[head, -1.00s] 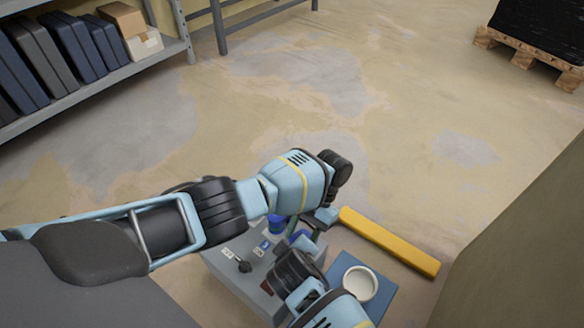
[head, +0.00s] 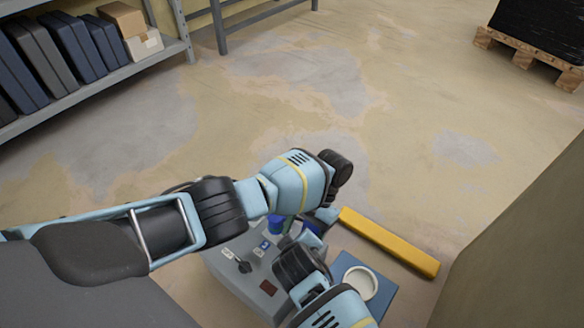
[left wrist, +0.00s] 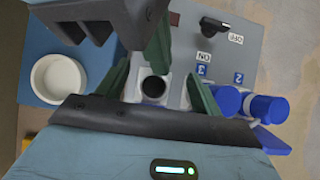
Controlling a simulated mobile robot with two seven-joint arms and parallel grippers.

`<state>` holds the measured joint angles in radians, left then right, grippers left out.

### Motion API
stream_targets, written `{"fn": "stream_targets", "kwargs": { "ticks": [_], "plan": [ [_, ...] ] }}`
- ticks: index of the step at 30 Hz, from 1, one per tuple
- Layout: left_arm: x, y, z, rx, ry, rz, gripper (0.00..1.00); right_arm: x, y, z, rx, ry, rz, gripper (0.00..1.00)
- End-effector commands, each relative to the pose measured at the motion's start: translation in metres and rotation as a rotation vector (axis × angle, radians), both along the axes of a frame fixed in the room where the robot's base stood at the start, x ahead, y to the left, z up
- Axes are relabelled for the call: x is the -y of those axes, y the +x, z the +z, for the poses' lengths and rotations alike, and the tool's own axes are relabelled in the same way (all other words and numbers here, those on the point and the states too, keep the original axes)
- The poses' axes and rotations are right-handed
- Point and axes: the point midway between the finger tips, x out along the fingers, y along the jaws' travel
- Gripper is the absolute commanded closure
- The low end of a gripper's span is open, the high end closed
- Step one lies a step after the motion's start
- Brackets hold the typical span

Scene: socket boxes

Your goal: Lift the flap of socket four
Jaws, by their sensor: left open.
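The grey socket box (head: 235,283) stands below my arms in the head view. In the left wrist view its face (left wrist: 245,50) carries labels 2 and 3 and two blue caps (left wrist: 226,101) at the right. A pale socket with a dark round centre (left wrist: 153,88), left of the number 3 side, appears to be socket four; its own label and any flap are hidden. My left gripper (left wrist: 158,85) is open, its green fingers either side of this socket; contact cannot be told.
A white round bowl (head: 360,283) sits on a blue surface (head: 378,310) right of the box. A yellow bar (head: 390,242) lies behind them. A tan wall (head: 520,240) stands at the right. The floor beyond is open, with shelving (head: 172,58) at the back left.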

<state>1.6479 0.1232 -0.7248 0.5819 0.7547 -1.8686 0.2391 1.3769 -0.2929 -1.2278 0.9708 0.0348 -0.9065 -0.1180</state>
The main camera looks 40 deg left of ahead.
Motion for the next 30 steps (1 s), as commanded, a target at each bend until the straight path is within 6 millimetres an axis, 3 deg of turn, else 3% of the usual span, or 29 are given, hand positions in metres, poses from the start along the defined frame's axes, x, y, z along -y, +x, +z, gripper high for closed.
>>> {"fn": "stream_targets", "kwargs": {
  "ticks": [7, 19, 30],
  "plan": [
    [0.0, 0.006, 0.008, 0.0, 0.001, 0.001, 0.34, -0.001, -0.002, -0.001, -0.004, 0.0, 0.0, 1.0],
    [0.001, 0.038, 0.053, 0.0, 0.001, 0.002, 0.34, -0.001, -0.003, -0.001, -0.005, 0.0, 0.001, 1.0],
    [0.001, 0.044, 0.061, 0.001, -0.001, 0.0, 0.34, -0.001, -0.003, -0.001, -0.005, 0.0, 0.001, 1.0]
  ]
}}
